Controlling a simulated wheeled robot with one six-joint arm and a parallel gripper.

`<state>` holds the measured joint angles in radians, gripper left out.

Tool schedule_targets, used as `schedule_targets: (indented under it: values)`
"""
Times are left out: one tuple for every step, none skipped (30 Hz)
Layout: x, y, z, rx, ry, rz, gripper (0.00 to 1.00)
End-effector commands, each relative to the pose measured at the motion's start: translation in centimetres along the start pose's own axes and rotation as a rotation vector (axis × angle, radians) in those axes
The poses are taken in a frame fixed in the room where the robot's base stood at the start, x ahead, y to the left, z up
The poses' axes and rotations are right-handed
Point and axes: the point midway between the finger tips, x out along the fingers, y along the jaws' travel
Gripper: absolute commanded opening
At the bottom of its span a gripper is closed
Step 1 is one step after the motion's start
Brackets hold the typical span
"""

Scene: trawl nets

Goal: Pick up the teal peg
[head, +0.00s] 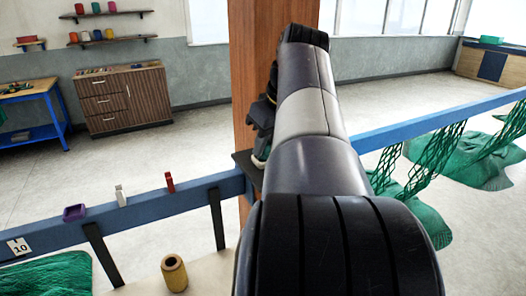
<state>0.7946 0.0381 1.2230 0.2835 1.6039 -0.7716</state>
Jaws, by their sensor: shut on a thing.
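My gripper (262,150) shows only in part, at the left edge of my arm, in front of the brown wooden post. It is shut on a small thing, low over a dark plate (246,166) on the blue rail. Only a small pale, faintly teal bit shows at the fingertips, and the arm hides the rest. No other teal peg is in clear view. Whether the held thing touches the plate cannot be told.
A red peg (170,182), a whitish peg (121,196) and a purple tray (74,213) sit on the blue rail (150,210) at left. The wooden post (247,60) rises close beside my arm. A yellowish spool (174,273) stands below. Green nets (470,160) hang at right.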

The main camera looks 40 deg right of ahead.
Motion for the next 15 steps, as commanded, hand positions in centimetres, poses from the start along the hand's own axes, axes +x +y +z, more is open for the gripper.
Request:
schedule_targets:
  values:
    - [0.0,0.0,0.0,0.0,0.0,0.0,0.01]
    - [0.0,0.0,0.0,0.0,0.0,0.0,0.01]
    - [0.0,0.0,0.0,0.0,0.0,0.0,0.01]
    - [0.0,0.0,0.0,0.0,0.0,0.0,0.01]
    - [0.0,0.0,0.0,0.0,0.0,0.0,0.01]
    - [-0.1,0.0,0.0,0.0,0.0,0.0,0.01]
    - [-0.1,0.0,0.0,0.0,0.0,0.0,0.01]
    - [-0.2,0.0,-0.1,0.0,0.0,0.0,0.01]
    - [-0.3,0.0,-0.1,0.0,0.0,0.0,0.01]
    - [-0.4,0.0,-0.2,-0.001,0.0,0.0,0.01]
    - [-0.6,0.0,-0.3,-0.001,0.001,0.001,0.01]
    - [-0.9,0.0,-0.4,-0.001,0.002,0.001,0.01]
    - [-1.1,0.1,-0.5,-0.001,0.002,0.001,0.01]
    - [-1.4,0.0,-0.7,-0.001,0.002,0.001,0.01]
    - [-1.9,0.1,-0.8,-0.001,0.002,0.002,0.01]
